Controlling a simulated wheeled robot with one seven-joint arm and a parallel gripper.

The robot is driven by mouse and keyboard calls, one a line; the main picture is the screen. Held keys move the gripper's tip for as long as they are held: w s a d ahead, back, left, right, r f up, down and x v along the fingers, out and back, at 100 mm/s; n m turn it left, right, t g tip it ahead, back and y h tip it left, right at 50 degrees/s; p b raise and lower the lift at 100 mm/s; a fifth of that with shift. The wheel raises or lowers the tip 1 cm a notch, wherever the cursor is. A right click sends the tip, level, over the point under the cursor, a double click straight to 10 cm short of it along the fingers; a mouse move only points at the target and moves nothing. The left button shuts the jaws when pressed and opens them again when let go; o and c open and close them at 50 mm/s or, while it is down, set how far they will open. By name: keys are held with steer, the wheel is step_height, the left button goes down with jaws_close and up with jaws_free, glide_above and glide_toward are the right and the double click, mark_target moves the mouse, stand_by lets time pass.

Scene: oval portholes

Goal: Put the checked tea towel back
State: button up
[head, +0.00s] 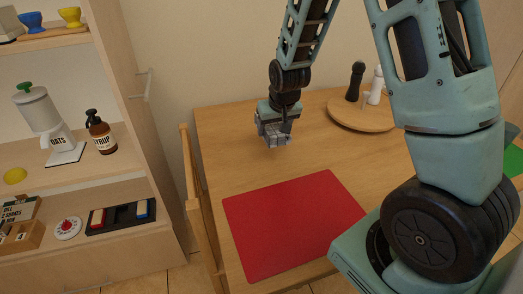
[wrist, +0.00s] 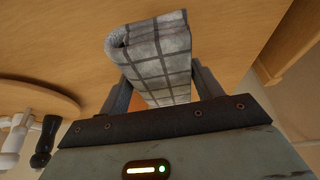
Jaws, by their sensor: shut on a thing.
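The checked tea towel (wrist: 155,48) is grey with dark lines and looks folded into a thick strip. In the wrist view it lies between the two fingers of my gripper (wrist: 160,82), which is shut on it. In the head view my gripper (head: 273,128) is over the back left part of the wooden table (head: 310,150), with the grey towel (head: 277,137) at its tip. I cannot tell whether the towel touches the table top. A pale bar (head: 147,86) is fixed to the side of the shelf unit at the left.
A red mat (head: 290,222) lies on the table front. A round wooden board (head: 350,118) with dark and white mills stands at the back right. A wooden chair (head: 196,200) is at the table's left edge. The shelf unit (head: 115,60) holds an oats dispenser (head: 42,115) and syrup bottle (head: 101,133).

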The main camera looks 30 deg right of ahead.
mark_target(272, 153)
step_height(272, 153, down, 7)
steer(key=shift+f, duration=0.2)
steer(key=shift+f+b, duration=0.15)
steer(key=shift+b, duration=0.15)
steer(key=o, duration=0.9)
